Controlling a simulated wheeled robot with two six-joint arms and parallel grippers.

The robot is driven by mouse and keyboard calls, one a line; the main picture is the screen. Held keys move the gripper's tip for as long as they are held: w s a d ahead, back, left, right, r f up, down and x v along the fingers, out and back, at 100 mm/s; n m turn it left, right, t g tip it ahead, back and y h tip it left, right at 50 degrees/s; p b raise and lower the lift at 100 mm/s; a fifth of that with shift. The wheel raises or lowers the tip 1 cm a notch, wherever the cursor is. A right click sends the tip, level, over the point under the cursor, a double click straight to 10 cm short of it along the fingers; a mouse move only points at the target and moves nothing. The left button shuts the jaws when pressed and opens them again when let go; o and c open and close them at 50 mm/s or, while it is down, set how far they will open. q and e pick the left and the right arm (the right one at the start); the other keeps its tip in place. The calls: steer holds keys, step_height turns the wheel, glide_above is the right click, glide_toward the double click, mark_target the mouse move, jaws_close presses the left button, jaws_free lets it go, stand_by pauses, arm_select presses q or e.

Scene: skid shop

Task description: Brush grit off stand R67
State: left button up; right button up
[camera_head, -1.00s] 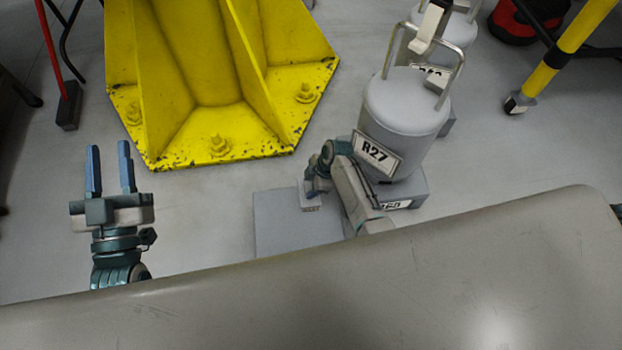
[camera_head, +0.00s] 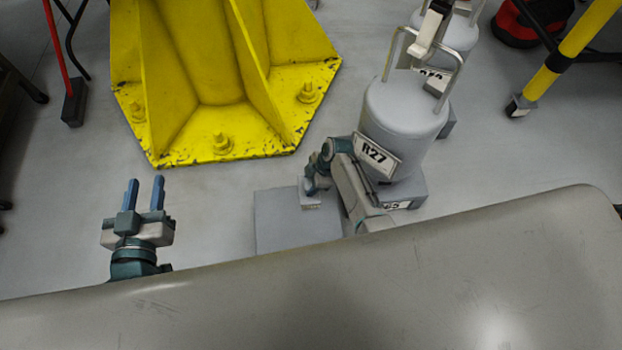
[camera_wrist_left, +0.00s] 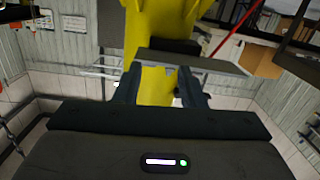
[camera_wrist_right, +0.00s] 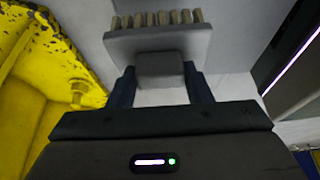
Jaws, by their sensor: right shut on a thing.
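A low flat grey stand (camera_head: 285,230) lies on the floor at centre; no label of its own shows, so I cannot read R67 on it. My right gripper (camera_head: 312,188) is shut on a brush (camera_head: 310,202) over the stand's far right part. In the right wrist view the brush (camera_wrist_right: 160,42) has a grey body and a row of tan bristles, gripped between the fingers (camera_wrist_right: 160,85). I cannot tell whether the bristles touch the stand. My left gripper (camera_head: 144,190) is open and empty above the floor at left; its fingers (camera_wrist_left: 160,85) are apart in its wrist view.
A grey canister marked R27 (camera_head: 400,120) stands on another grey stand (camera_head: 412,190), right beside my right arm; that stand's label is partly hidden. A yellow column base (camera_head: 215,120) with bolts stands behind. A red-handled tool (camera_head: 74,105) is far left. A grey surface (camera_head: 330,290) fills the front.

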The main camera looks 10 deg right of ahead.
steer(key=shift+r+p, duration=0.35)
steer(key=shift+r, duration=0.1)
arm_select(q)
steer(key=s+d+f+g, duration=0.1)
steer(key=s+f+g, duration=0.4)
steer(key=f, duration=0.2)
steer(key=shift+s+d+f+p, duration=0.25)
steer(key=shift+s+f+p, duration=0.1)
steer(key=shift+f, duration=0.05)
arm_select(e)
steer(key=shift+r, duration=0.4)
